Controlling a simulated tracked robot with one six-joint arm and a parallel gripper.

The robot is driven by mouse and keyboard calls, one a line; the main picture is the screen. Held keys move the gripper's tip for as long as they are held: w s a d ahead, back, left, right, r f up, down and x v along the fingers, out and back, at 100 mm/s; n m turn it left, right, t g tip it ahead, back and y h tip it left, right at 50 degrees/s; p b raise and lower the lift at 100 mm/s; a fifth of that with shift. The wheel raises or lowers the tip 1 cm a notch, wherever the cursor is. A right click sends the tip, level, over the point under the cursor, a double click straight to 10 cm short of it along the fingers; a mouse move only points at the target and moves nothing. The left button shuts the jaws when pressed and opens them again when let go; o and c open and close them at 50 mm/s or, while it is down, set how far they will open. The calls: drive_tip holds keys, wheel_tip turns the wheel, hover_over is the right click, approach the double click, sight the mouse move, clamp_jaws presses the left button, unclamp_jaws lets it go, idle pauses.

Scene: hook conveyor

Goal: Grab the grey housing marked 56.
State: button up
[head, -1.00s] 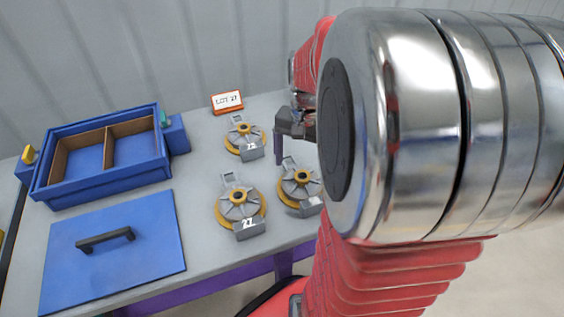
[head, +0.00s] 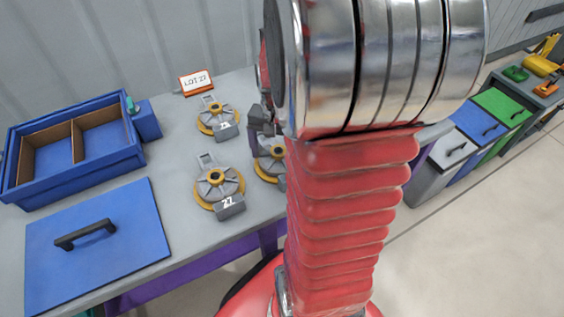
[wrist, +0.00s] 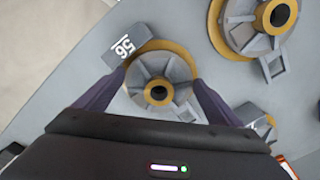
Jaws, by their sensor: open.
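The grey housing marked 56 (wrist: 158,72) sits on a yellow-orange ring in the middle of the wrist view, its number on a grey tag (wrist: 124,46) at the upper left. In the head view the same housing (head: 268,166) is partly hidden behind my arm, and its number does not show. My gripper (wrist: 159,80) is open, one dark finger on each side of the housing. I cannot tell whether the fingers touch it. In the head view my gripper (head: 256,135) is beside the housing, partly covered by my arm.
A housing marked 27 (head: 217,180) stands close by on the left, and another (head: 213,116) behind. A lot sign (head: 196,83) stands at the back. A blue divided box (head: 72,178) and a blue lid with a handle (head: 110,262) lie at left.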

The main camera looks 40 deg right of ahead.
sight(277, 153)
drive_tip(key=shift+f, duration=0.35)
drive_tip(key=shift+c, duration=0.3)
drive_tip(key=c, duration=1.1)
drive_tip(key=shift+c, duration=0.4)
drive_tip(key=shift+r, duration=0.3)
drive_tip(key=c, duration=0.3)
wheel_tip(277, 153, up, 9)
drive_tip(key=shift+f, duration=0.15)
drive_tip(key=shift+r, duration=0.4)
